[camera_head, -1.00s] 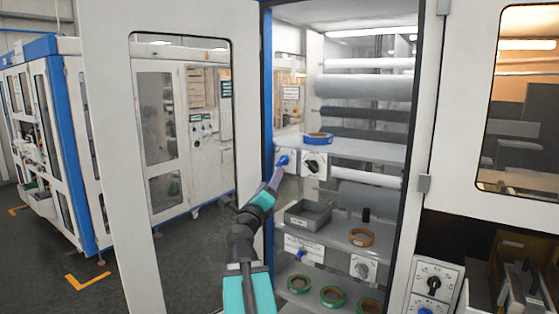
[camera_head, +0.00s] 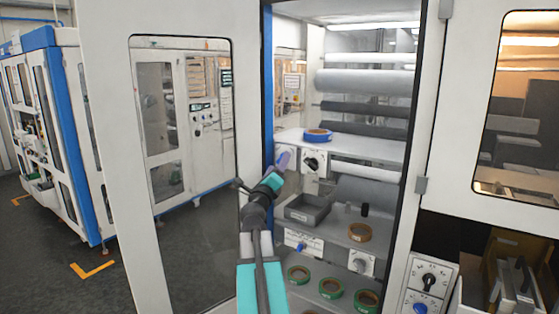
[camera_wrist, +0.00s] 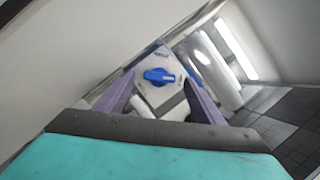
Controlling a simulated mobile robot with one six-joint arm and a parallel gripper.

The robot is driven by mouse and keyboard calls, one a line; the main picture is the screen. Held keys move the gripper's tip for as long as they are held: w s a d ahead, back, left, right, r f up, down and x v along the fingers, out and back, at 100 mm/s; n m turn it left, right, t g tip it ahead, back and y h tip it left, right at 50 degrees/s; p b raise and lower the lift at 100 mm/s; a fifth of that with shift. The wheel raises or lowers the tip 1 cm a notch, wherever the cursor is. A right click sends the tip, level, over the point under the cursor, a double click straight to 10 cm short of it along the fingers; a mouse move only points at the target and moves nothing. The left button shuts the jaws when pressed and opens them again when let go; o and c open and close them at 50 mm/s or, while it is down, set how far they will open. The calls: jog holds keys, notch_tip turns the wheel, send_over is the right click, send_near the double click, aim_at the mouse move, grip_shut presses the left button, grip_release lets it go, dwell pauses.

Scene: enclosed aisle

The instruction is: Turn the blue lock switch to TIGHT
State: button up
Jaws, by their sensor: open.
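The blue lock switch (camera_wrist: 159,76) is a blue knob on a white plate in the wrist view, lying roughly crosswise. Its lettering is too small to read. In the head view its white plate (camera_head: 292,153) is on the left of the upper shelf's front edge, and my gripper covers most of the knob. My gripper (camera_head: 283,161) has purple fingers and is open. In the wrist view its fingers (camera_wrist: 158,82) stand either side of the knob. I cannot tell whether they touch it.
A black knob plate (camera_head: 314,162) is just to the right. A blue tape roll (camera_head: 318,135) lies on the shelf above. A grey bin (camera_head: 308,209) sits below. Another blue knob (camera_head: 302,247) is lower down. The open cabinet door (camera_head: 105,130) stands left of my arm.

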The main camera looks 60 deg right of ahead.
jog(key=shift+p+x, duration=0.35)
jog(key=shift+x, duration=1)
jog(key=c, duration=1.1)
